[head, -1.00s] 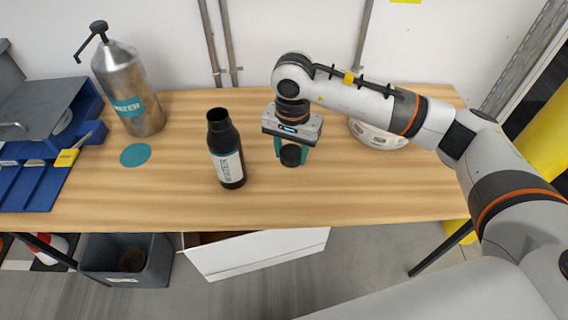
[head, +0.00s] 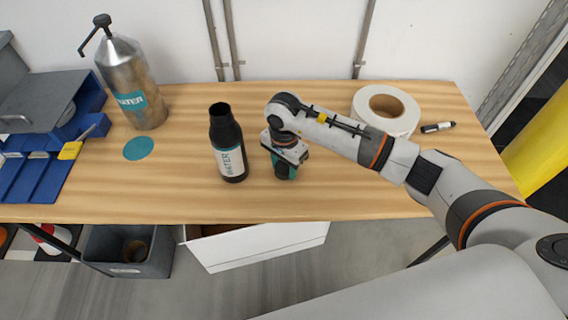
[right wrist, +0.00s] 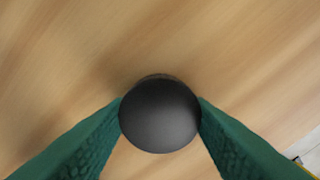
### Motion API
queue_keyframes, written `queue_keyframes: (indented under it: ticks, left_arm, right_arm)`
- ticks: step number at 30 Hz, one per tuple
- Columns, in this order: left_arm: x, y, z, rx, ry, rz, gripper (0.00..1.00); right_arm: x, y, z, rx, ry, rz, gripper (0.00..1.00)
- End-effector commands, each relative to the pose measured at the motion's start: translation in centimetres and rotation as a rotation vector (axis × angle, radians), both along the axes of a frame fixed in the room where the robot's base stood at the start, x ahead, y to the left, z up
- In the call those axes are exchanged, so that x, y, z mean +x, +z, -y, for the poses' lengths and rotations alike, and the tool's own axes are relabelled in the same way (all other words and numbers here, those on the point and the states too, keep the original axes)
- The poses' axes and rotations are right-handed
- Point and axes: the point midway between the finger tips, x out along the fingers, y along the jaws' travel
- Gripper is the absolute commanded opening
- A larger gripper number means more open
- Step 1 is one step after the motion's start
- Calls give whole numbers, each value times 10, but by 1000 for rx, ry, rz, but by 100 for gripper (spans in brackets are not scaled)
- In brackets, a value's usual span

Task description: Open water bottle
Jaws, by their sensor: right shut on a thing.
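The black water bottle (head: 228,150) with a white WATER label stands upright on the wooden table, its neck open with no cap on it. My right gripper (head: 286,172) is just right of the bottle, pointing down low over the table and apart from the bottle. In the right wrist view its teal fingers are shut on the round black cap (right wrist: 159,115). The cap is mostly hidden behind the gripper in the head view. I cannot tell whether it touches the table. My left gripper is not in view.
A metal WATER pump flask (head: 133,85) and a teal disc (head: 138,148) are at the left of the table (head: 340,205), beside blue trays (head: 30,172). A white tape roll (head: 400,110) and a marker (head: 437,127) lie at the back right. The front right of the table is clear.

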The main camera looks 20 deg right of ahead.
Motion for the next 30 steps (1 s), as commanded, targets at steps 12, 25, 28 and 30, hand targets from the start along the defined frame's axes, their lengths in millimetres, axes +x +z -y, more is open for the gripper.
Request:
queue_keyframes:
  ticks: [12, 25, 28, 30]
  left_arm:
    - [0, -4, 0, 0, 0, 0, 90]
    - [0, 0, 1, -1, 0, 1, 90]
    - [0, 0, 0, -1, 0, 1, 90]
    - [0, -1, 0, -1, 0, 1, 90]
  right_arm:
    - [1, -4, 0, 2, 0, 3, 52]
    - [0, 0, 0, 2, 1, 1, 67]
    - [1, 8, 0, 2, 1, 5, 67]
    - [2, 20, 0, 1, 1, 6, 67]
